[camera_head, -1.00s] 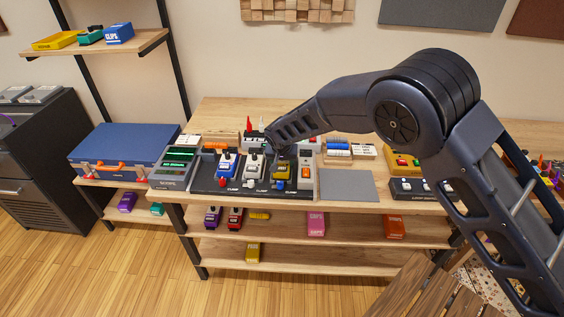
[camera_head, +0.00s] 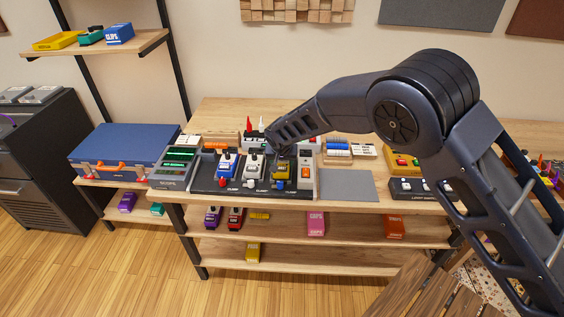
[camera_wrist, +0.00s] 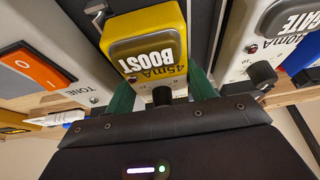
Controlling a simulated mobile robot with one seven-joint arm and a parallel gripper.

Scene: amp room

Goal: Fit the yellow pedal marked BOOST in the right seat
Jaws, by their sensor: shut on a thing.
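The yellow BOOST pedal (camera_head: 281,171) is at the right seat of the dark pedalboard (camera_head: 203,185). It looks nearly level in line with its neighbours; I cannot tell whether it is fully down. In the wrist view the pedal (camera_wrist: 145,45) shows its BOOST and 45mA lettering upside down. My gripper (camera_head: 283,154) is shut on its knob end, with green fingers (camera_wrist: 160,95) along both sides. A blue clamp (camera_head: 281,185) shows just in front of the pedal. The seat under the pedal is hidden.
A blue pedal (camera_head: 227,165) and a pale GATE pedal (camera_head: 253,166) fill the seats to the left. A pale unit with an orange switch (camera_head: 305,170) stands close on the right. A grey mat (camera_head: 347,185) lies clear further right.

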